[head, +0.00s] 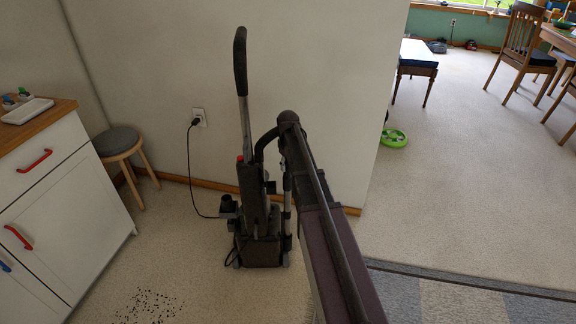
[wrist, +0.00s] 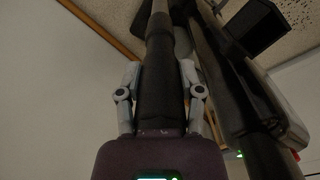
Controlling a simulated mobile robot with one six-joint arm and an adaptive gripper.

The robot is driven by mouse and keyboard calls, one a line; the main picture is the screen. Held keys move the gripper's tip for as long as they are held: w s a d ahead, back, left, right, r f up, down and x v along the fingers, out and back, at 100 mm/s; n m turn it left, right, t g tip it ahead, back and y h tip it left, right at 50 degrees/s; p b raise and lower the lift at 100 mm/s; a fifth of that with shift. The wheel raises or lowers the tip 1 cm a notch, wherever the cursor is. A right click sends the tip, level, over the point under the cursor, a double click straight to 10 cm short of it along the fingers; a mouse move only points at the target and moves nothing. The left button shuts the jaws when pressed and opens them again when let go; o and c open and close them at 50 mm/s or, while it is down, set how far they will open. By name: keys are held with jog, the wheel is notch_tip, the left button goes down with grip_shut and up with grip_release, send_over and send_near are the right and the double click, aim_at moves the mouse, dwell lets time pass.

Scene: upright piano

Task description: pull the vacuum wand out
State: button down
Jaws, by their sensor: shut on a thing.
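A dark upright vacuum (head: 252,195) stands on the floor near the wall, its long handle (head: 241,65) pointing up. In the wrist view part of the vacuum (wrist: 232,75) shows on the right. The vacuum wand (wrist: 160,85) is a dark tube running between the two grey fingers of my gripper (wrist: 160,70), which is shut on it. In the head view my arm reaches in on the right of the vacuum and hides the gripper and much of the wand. I cannot tell how far the wand is from its seat.
A black cord runs from the vacuum to a wall outlet (head: 198,117). A round stool (head: 117,141) and a white cabinet (head: 70,205) stand at the left. Dark crumbs (head: 150,306) lie in front. Open floor and a striped rug (head: 440,298) are at the right.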

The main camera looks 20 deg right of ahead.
jog(key=shift+r, duration=0.1)
jog(key=shift+r+p, duration=1.4)
jog(key=shift+p, duration=0.1)
jog(key=shift+r, duration=0.15)
